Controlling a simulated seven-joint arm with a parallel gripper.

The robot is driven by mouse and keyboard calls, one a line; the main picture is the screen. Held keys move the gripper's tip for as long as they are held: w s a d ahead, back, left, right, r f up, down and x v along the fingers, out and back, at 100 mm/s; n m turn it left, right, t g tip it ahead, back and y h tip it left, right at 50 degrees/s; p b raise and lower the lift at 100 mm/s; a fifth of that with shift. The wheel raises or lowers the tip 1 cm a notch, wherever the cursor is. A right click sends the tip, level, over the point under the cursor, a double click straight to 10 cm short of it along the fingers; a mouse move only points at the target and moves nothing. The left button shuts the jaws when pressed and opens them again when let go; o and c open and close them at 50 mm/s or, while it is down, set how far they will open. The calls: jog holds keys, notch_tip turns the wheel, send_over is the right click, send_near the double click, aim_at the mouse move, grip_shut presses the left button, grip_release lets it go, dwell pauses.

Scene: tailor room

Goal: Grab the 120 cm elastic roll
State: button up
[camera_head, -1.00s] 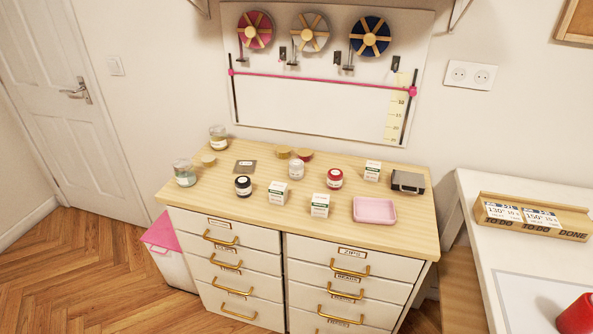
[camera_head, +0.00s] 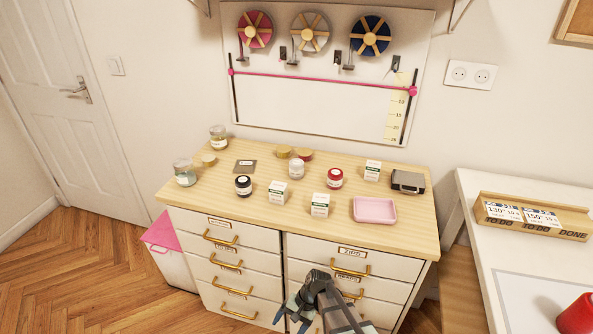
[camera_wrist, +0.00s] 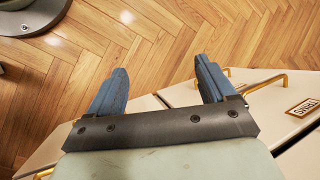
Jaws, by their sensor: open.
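Three rolls hang in a row on the white wall panel: a pink one (camera_head: 255,30), a white one (camera_head: 309,33) and a dark blue one (camera_head: 370,37), each with a tan spoked face. I see no readable length on any of them, so I cannot tell which is the 120 cm elastic. My gripper (camera_head: 290,319) is low in front of the drawers, far below the rolls. In the wrist view its two blue-grey fingers (camera_wrist: 160,72) are spread apart with nothing between them, above the wooden floor.
The drawer cabinet (camera_head: 228,256) has protruding brass handles. Several jars, small boxes and a pink tray (camera_head: 374,209) stand on its wooden top. A pink cord (camera_head: 322,81) crosses the panel beside a yellow scale (camera_head: 397,107). A white table (camera_head: 510,260) stands at right.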

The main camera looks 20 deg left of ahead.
jog(key=s+a+r+g+y, duration=0.1)
jog(key=a+r+g+y, duration=0.25)
jog(key=a+r, duration=2.35)
notch_tip(320, 180, up, 23)
jog(key=m+t+h, duration=0.8)
jog(key=m, duration=0.1)
send_over(297, 162)
jog(key=shift+n, duration=0.3)
notch_tip(297, 162, down, 14)
